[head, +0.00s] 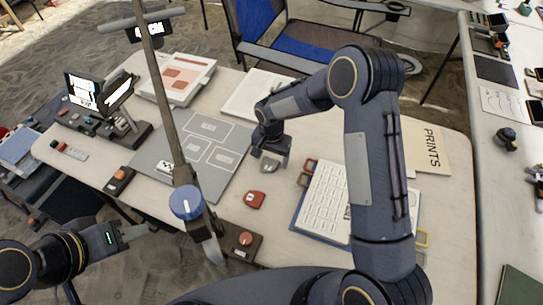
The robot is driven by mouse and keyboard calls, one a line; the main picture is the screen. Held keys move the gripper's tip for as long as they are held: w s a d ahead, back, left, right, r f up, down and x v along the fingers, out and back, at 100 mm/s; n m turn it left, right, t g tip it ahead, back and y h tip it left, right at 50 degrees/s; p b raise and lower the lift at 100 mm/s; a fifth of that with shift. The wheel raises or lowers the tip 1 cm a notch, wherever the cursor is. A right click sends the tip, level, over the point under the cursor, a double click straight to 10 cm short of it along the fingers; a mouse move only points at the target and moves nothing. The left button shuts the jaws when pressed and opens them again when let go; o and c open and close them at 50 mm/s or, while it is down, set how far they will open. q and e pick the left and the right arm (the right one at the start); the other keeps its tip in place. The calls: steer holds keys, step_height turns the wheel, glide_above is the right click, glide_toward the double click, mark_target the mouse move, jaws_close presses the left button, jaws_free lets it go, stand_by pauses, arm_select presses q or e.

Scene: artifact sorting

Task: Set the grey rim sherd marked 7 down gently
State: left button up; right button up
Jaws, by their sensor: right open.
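I cannot clearly make out the grey rim sherd marked 7; it may be hidden at the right gripper. My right gripper (268,163) is open and points down near the right edge of the grey mat (215,130), which has pale outlined fields. Its arm crosses the middle of the view. A dark red piece (254,199) with a light mark lies on the table below the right gripper, apart from it. My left gripper (146,231) is low at the left, off the table's front edge; its jaws are too small to read.
A lamp-like pole with a blue knob (186,202) crosses the mat's view. A red-button box (243,239) stands at the front edge. A white keypad-like sheet (325,205) lies right, a PRINTS folder (426,148) beyond it.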

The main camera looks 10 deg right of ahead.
mark_target(272, 161)
steer(key=shift+r+p, duration=0.25)
steer(key=shift+p, duration=0.05)
steer(key=shift+w+r, duration=0.1)
steer(key=shift+r, duration=0.3)
step_height(272, 161, up, 11)
steer(key=shift+b, duration=0.45)
steer(key=s+d+r+n+t+y, duration=0.2)
steer(key=s+d+r, duration=0.6)
steer(key=s+r, duration=0.35)
steer(key=s+d+n+t+y, duration=0.1)
steer(key=s+n+t, duration=0.2)
steer(key=s, duration=1.4)
steer(key=shift+t+y, duration=0.3)
steer(key=shift+y, duration=0.1)
